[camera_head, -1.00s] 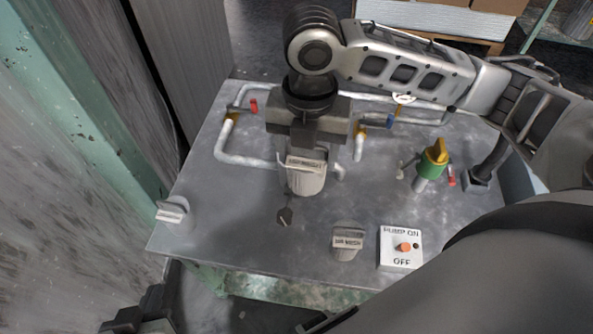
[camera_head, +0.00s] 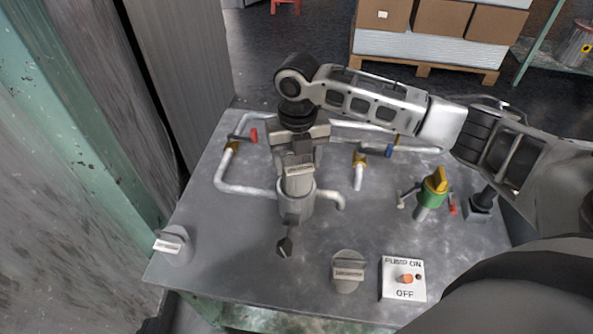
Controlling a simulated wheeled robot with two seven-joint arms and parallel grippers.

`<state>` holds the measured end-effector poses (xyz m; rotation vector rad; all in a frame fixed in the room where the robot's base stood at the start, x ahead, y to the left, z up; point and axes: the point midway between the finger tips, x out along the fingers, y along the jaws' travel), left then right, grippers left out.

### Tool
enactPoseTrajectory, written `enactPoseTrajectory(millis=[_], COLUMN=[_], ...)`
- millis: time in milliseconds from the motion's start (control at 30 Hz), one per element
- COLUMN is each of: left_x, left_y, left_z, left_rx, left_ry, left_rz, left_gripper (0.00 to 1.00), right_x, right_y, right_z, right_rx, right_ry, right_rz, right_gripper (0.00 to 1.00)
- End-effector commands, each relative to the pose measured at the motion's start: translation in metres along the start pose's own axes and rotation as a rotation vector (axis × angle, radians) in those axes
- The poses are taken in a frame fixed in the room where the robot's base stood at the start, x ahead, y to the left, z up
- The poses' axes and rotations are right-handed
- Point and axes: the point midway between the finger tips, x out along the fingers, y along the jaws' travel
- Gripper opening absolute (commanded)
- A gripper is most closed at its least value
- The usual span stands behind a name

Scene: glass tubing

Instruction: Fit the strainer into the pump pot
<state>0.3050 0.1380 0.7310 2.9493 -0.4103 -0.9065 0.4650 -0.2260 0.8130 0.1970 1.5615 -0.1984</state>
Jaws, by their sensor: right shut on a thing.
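My right gripper (camera_head: 299,150) reaches down from above and is shut on a grey strainer (camera_head: 298,186) by its labelled top. The strainer is upright over the mouth of the grey pump pot (camera_head: 296,208); its lower end overlaps the pot's rim, and I cannot tell how deep it sits.
The grey bench (camera_head: 225,265) carries pipes with red and blue handles behind the pot. A green and yellow valve (camera_head: 433,190) stands at the right. A pump switch box (camera_head: 403,280) sits at the front. A dark-tipped fitting (camera_head: 286,246) is before the pot.

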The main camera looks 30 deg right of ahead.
Motion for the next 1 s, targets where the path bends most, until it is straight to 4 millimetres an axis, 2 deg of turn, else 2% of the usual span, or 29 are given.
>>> enactPoseTrajectory(millis=[267,467,1000], left_x=[0.001,0.001,0.001], left_y=[0.0,0.001,0.0], left_z=[0.004,0.003,0.003], left_rx=[-0.006,-0.009,-0.01], left_ry=[-0.003,-0.001,0.001], left_rz=[0.001,0.001,0.001], left_gripper=[0.0,0.0,0.0], right_x=[0.018,0.045,0.055], right_y=[-0.001,-0.001,-0.001], right_z=[0.015,0.014,0.014], right_rx=[0.0,-0.001,-0.001], right_ry=[-0.001,0.0,-0.001], right_rz=[0.001,0.0,0.0], right_gripper=[0.35,0.35,0.35])
